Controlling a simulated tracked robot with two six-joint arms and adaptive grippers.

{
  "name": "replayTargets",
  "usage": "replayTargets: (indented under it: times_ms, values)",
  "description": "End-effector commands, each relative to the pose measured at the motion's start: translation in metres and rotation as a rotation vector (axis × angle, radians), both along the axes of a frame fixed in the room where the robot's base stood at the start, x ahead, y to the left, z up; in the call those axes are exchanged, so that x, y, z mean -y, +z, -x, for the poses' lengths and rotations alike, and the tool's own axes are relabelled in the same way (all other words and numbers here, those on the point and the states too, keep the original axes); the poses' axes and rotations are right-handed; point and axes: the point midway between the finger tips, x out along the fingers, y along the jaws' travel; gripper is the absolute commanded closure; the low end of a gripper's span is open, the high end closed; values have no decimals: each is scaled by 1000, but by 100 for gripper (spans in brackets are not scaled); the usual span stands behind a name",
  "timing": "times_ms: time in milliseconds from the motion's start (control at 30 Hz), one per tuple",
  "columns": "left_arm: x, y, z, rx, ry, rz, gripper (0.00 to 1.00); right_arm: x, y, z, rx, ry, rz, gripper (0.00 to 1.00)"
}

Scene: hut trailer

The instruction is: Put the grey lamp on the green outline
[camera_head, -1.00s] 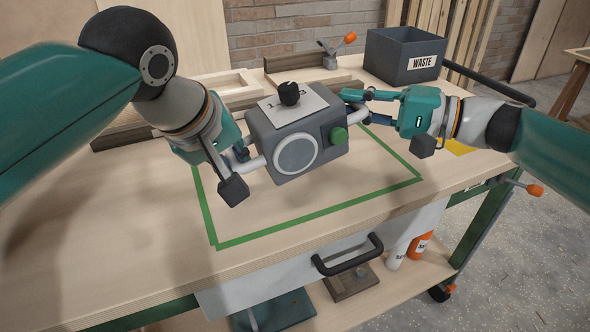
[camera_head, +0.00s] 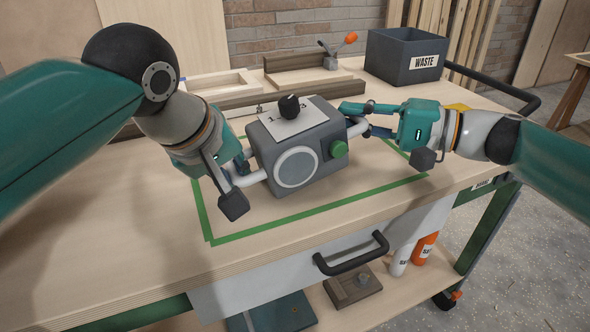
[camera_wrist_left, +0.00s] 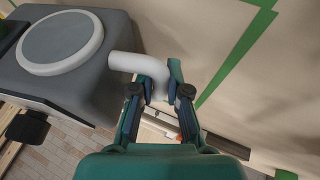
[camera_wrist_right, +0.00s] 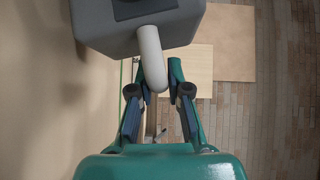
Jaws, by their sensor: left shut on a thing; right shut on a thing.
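The grey lamp (camera_head: 303,150) is a boxy grey body with a pale-ringed round face, a green knob on its right side and a black knob on top. It is upright between my two grippers, over the area of the green outline (camera_head: 310,211). My left gripper (camera_head: 243,172) is shut on its left white handle, which shows in the left wrist view (camera_wrist_left: 128,62). My right gripper (camera_head: 360,118) is shut on its right handle, seen in the right wrist view (camera_wrist_right: 151,58). The outline's back part is hidden. I cannot tell whether the lamp's base touches the bench.
The wooden bench top (camera_head: 110,235) is clear at the front left. A dark waste bin (camera_head: 404,55) stands at the back right, with wooden pieces (camera_head: 218,84) along the back. A black drawer handle (camera_head: 351,254) sticks out below the front edge.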

Motion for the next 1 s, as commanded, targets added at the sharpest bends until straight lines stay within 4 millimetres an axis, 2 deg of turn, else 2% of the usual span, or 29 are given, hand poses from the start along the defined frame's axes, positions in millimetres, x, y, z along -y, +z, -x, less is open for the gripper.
replayTargets:
  times_ms: [100,133,267,467,733,1000]
  values:
    - [-1,-13,1,-4,0,-5,100,3,-10,-2,3,-12,-3,100]
    - [-1,-9,1,-5,0,-6,80,3,-6,-2,3,-12,-2,78]
    - [-1,-8,1,-4,-1,-4,60,2,-6,-1,1,-9,-2,58]
    - [0,-7,0,-2,-1,-2,60,1,-6,0,1,-4,-1,58]
    - [0,-7,0,-1,-1,0,18,1,-6,0,1,-2,-1,58]
    - [1,-7,0,1,-1,0,18,0,-6,0,0,0,-1,58]
